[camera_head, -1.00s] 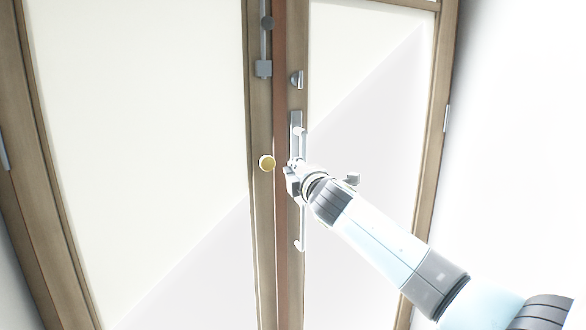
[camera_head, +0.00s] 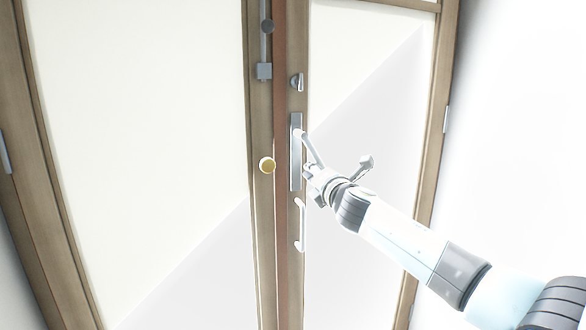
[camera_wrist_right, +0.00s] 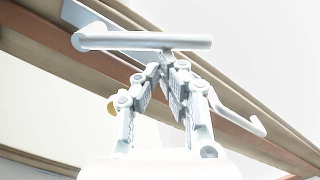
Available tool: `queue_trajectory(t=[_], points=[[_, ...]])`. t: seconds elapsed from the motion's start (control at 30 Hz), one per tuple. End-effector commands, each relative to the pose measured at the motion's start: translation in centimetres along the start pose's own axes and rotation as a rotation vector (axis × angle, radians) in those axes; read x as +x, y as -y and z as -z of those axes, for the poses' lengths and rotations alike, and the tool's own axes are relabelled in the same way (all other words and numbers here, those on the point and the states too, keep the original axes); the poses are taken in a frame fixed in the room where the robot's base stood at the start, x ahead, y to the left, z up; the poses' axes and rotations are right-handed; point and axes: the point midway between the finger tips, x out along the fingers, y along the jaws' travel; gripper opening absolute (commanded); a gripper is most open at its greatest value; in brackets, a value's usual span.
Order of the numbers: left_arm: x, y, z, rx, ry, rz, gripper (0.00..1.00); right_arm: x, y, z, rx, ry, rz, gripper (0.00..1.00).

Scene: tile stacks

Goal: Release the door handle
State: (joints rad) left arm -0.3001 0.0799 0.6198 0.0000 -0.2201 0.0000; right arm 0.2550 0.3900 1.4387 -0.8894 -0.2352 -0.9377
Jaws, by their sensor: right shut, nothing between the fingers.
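The door handle (camera_head: 312,149) is a silver lever on a tall metal plate (camera_head: 296,175) on the right door's edge. It slopes down to the right in the head view. In the right wrist view the door handle (camera_wrist_right: 150,42) is a pale bar across the top. My right gripper (camera_head: 308,172) is just below the lever's free end. In the wrist view my right gripper (camera_wrist_right: 168,62) has its fingertips together with nothing between them, close under the bar. I cannot tell whether they touch it. My left gripper is out of view.
A fixed pull bar (camera_head: 302,225) is below the lever, near my right gripper. A round yellow knob (camera_head: 267,165) is on the left door's edge. A thumb-turn (camera_head: 297,82) and a bolt (camera_head: 264,71) are higher up. Both doors look shut.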

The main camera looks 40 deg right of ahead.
Motion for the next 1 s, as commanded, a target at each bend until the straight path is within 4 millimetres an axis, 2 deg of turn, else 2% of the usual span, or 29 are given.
queue_trajectory(t=[0.47, 1.0], points=[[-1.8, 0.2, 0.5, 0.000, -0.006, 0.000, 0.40, 0.2, 0.7, -3.9, -0.454, 0.001, -0.022, 0.00], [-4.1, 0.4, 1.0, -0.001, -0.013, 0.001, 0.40, 0.4, 0.0, -7.2, -0.878, 0.002, -0.043, 0.00]])
